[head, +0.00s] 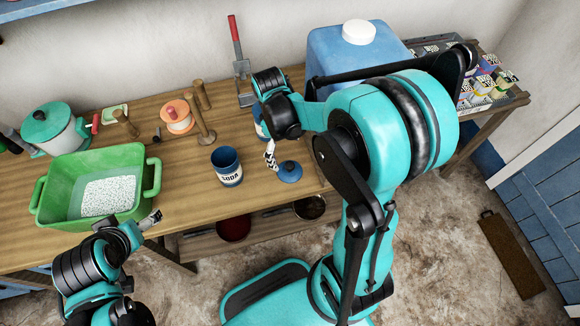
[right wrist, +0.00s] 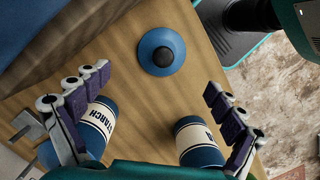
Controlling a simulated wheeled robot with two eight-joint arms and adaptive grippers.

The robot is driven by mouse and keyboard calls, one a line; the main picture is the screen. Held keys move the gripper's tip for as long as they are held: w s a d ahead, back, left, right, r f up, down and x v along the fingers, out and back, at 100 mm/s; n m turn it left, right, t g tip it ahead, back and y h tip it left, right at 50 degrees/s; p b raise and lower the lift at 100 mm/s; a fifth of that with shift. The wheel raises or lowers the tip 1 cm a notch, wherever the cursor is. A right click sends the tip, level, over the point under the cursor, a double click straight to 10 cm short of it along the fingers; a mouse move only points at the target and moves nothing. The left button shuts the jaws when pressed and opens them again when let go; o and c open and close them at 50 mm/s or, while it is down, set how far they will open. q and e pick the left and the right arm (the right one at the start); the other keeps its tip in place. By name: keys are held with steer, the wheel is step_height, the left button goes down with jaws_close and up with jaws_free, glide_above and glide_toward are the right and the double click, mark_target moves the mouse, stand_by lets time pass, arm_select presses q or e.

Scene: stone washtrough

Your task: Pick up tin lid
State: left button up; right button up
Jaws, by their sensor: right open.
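The tin lid is a round blue disc with a dark knob. It lies flat on the wooden table (head: 180,190) near the front edge (head: 289,172), and it also shows at the top middle of the right wrist view (right wrist: 153,66). My right gripper (head: 271,156) is beside the lid in the head view, partly hidden by its own arm. In the right wrist view its fingers (right wrist: 155,84) are spread wide, with the lid beyond the tips and nothing between them. My left gripper (head: 150,220) is near the table's front edge by the green tub; its jaw state is unclear.
An open blue SODA tin (head: 227,167) stands left of the lid. A blue STARCH tin (right wrist: 96,127) is by one right finger. A green tub (head: 82,225), wooden pegs (head: 203,130) and a big blue container (head: 335,50) stand around.

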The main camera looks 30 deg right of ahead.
mark_target(289, 165)
steer(key=f, duration=0.1)
steer(key=f+b, duration=0.1)
steer(key=shift+s+f, duration=0.25)
steer(key=shift+f, duration=0.15)
steer(key=f+b, duration=0.2)
steer(key=f, duration=0.1)
steer(key=s+f+b, duration=0.1)
steer(key=f, duration=0.1)
steer(key=shift+d, duration=0.3)
steer(key=shift+s+r, duration=0.1)
steer(key=shift+c, duration=1.1)
steer(key=c, duration=1.4)
steer(key=shift+s, duration=0.1)
steer(key=shift+c, duration=0.8)
